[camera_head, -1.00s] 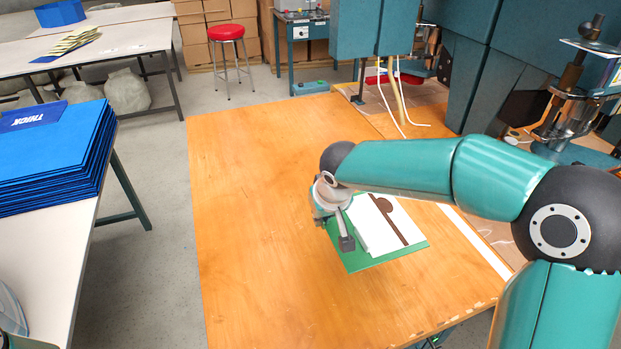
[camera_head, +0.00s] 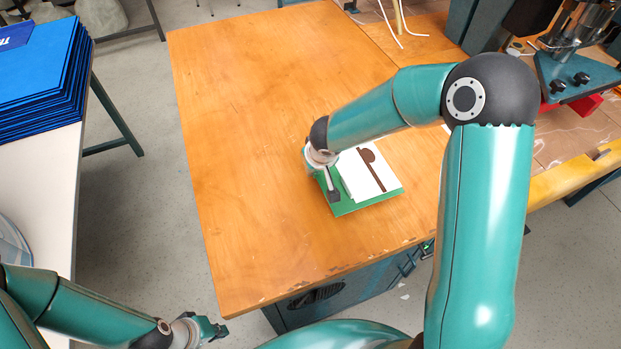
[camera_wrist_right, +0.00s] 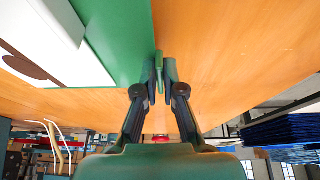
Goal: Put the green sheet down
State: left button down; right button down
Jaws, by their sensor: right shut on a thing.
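The green sheet (camera_head: 352,207) is over the front right part of the wooden table (camera_head: 255,140), with a white sheet (camera_head: 376,183) bearing a brown shape on top of it. My right gripper (camera_head: 331,190) is shut on the green sheet's left edge. In the right wrist view the green sheet (camera_wrist_right: 125,40) lies between the closed fingertips (camera_wrist_right: 160,70). I cannot tell whether the sheet touches the table. My left gripper (camera_head: 212,329) is low at the front left, off the table and away from the sheet; its fingers are too small to judge.
A stack of blue sheets (camera_head: 40,80) stands on a white table (camera_head: 45,190) at the left. A machine (camera_head: 585,60) stands at the back right. The wooden table is bare to the left of the green sheet.

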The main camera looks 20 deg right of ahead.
notch_tip(320, 180, down, 4)
jog(key=shift+r+b, duration=0.1)
jog(key=shift+b, duration=0.4)
jog(key=c, duration=1.3)
grip_release()
jog(key=shift+r, duration=0.15)
jog(key=p+v, duration=0.1)
jog(key=v, duration=1)
jog(key=shift+s+r, duration=0.15)
jog(key=shift+r, duration=0.25)
